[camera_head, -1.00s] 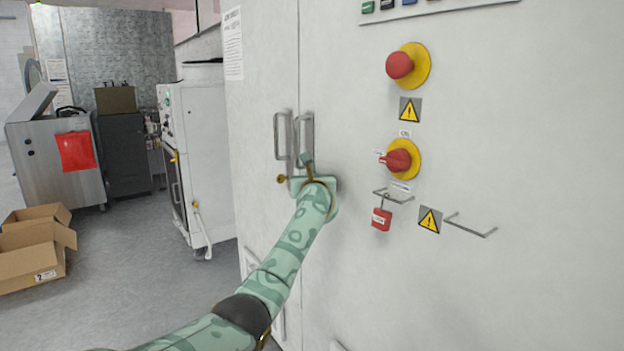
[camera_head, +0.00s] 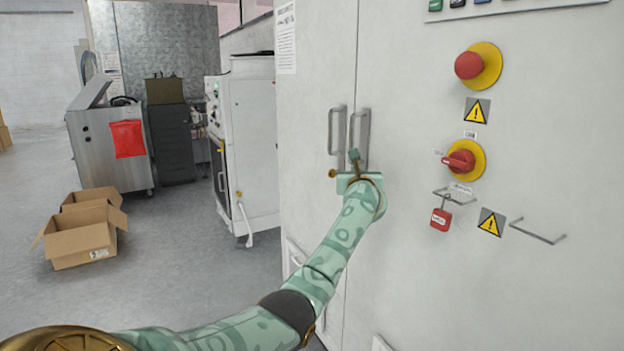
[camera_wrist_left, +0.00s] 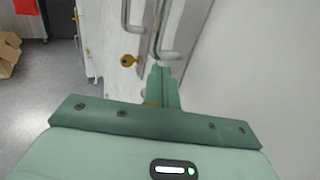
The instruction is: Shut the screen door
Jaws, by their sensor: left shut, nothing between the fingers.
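The tall white cabinet has a door panel (camera_head: 308,85) on the left, meeting the panel to its right at a vertical seam. I cannot tell whether it stands slightly ajar. Two upright metal handles flank the seam: the left handle (camera_head: 337,131) and the right handle (camera_head: 360,140). The handles also show in the left wrist view (camera_wrist_left: 166,52). My left gripper (camera_head: 354,157) is shut and empty, at the lower end of the right handle. In the left wrist view its fingers (camera_wrist_left: 161,88) point toward that handle; contact is unclear. My right gripper is out of view.
A brass key (camera_head: 332,173) sticks out beside the left handle. Red knobs on yellow discs (camera_head: 461,160), a red padlock (camera_head: 440,219) and a metal bar (camera_head: 538,232) project from the right panel. An open cardboard box (camera_head: 80,240) lies at left; the floor between is clear.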

